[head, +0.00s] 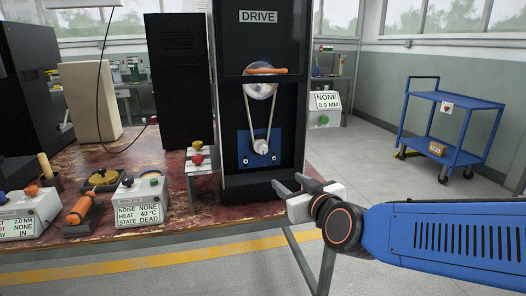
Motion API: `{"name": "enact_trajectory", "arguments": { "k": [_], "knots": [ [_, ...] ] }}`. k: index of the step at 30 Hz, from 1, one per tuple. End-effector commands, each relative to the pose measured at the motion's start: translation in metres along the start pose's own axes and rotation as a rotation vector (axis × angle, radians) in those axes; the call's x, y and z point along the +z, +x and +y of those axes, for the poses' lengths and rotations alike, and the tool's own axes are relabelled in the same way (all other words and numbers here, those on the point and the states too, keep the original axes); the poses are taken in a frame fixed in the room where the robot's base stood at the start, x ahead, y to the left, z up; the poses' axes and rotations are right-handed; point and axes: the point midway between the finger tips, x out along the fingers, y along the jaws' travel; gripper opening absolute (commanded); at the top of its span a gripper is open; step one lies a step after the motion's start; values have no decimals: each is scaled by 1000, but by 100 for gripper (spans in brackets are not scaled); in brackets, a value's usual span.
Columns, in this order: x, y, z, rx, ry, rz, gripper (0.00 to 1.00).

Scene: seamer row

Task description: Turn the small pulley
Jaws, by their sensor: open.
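The small pulley (261,146) is a pale, light-coloured hub low in the open front of the black machine marked DRIVE (232,110). It sits on a blue plate (244,150). A belt (248,108) runs from it up to the larger silvery pulley (259,90), which has an orange handle (264,71) across its top. My gripper (278,187) is open and empty. It is in front of the machine's base, below and a little right of the small pulley, and apart from it.
A blue cart (452,100) stands at the right. Floor between cart and bench looks clear.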

Motion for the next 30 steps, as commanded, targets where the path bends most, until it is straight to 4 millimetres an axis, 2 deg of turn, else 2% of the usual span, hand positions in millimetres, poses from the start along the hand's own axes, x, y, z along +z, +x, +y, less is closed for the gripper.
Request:
{"name": "enact_trajectory", "arguments": {
  "k": [1, 7, 13, 17, 30],
  "knots": [
    [-5, 6, -9, 12, -14, 32, 45],
    [-24, 17, -22, 96, -60, 134, 45],
    [-29, 20, -24, 135, -78, 166, 45],
    [-30, 28, -23, 138, -80, 166, 45],
    [-42, 93, -14, 137, -79, 165, 45]
  ]
}}
